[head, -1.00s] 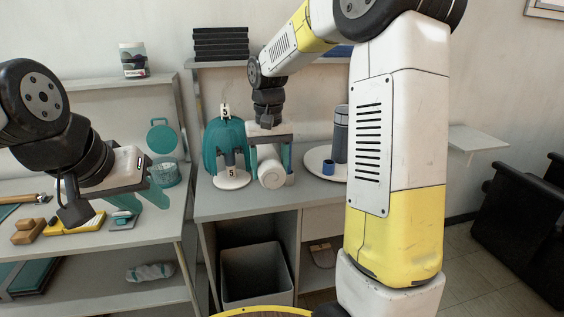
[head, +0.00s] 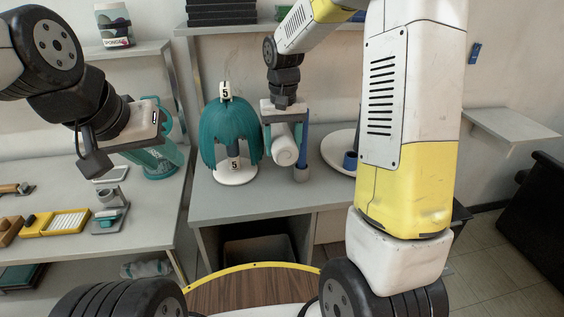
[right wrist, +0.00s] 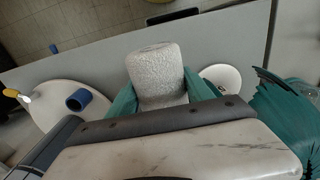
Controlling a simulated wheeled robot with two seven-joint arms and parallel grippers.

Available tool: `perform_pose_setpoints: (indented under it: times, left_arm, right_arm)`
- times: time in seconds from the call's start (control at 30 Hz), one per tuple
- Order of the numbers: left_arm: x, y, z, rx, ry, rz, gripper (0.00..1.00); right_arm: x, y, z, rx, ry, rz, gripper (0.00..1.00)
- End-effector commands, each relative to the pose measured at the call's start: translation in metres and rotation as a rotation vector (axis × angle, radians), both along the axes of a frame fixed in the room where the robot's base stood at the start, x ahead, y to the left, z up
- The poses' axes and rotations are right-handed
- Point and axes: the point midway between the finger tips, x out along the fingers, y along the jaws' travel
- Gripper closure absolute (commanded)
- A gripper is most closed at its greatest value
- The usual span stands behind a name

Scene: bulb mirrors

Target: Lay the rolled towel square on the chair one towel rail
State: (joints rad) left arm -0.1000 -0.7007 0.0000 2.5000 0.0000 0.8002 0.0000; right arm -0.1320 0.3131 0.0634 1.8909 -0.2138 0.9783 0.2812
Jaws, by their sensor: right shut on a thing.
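The rolled white towel (head: 285,152) is in my right gripper (head: 286,130). In the right wrist view the towel (right wrist: 157,75) sits between the two teal fingers, which press on its sides, and its near end sticks out past them. In the head view it hangs above the grey desk. My left gripper (head: 150,157) is empty over the left bench, its fingers appearing apart, partly mixed with teal items behind. A black chair (head: 548,205) is cut off at the right edge. I cannot make out a towel rail.
A teal wig on a numbered stand (head: 230,140) stands just left of the towel. A white round tray (head: 338,150) with a blue cup (head: 350,160) is farther right. A wall shelf (head: 512,124) is at right.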

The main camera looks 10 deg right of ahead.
Motion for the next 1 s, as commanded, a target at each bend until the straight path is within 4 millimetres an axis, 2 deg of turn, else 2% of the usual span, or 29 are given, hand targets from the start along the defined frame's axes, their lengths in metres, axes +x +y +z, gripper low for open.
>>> perform_pose_setpoints:
  times: [0.03, 0.1, 0.3, 0.47, 0.73, 1.0]
  left_arm:
    - [0.0, 0.0, 0.0, 0.0, 0.0, 0.0, 0.64]
    - [0.0, 0.0, 0.0, 0.0, 0.0, 0.0, 0.64]
    - [0.0, 0.0, 0.0, 0.0, 0.0, 0.0, 0.64]
    - [0.0, 0.0, 0.0, 0.0, 0.001, 0.0, 0.64]
    - [0.0, 0.0, 0.0, 0.0, 0.001, 0.0, 0.64]
    - [0.0, 0.0, 0.0, 0.0, 0.001, 0.0, 0.64]
  right_arm:
    - [-0.002, -0.001, -0.016, -0.001, 0.007, 0.0, 0.84]
    - [-0.001, 0.0, -0.035, -0.001, 0.006, -0.001, 0.84]
    - [-0.001, -0.001, -0.074, -0.001, 0.004, 0.0, 0.84]
    - [0.0, 0.0, -0.086, 0.0, 0.001, -0.001, 0.84]
    - [0.0, 0.0, -0.124, -0.001, 0.003, 0.0, 0.84]
    - [0.0, 0.0, -0.128, 0.0, -0.001, -0.001, 0.84]
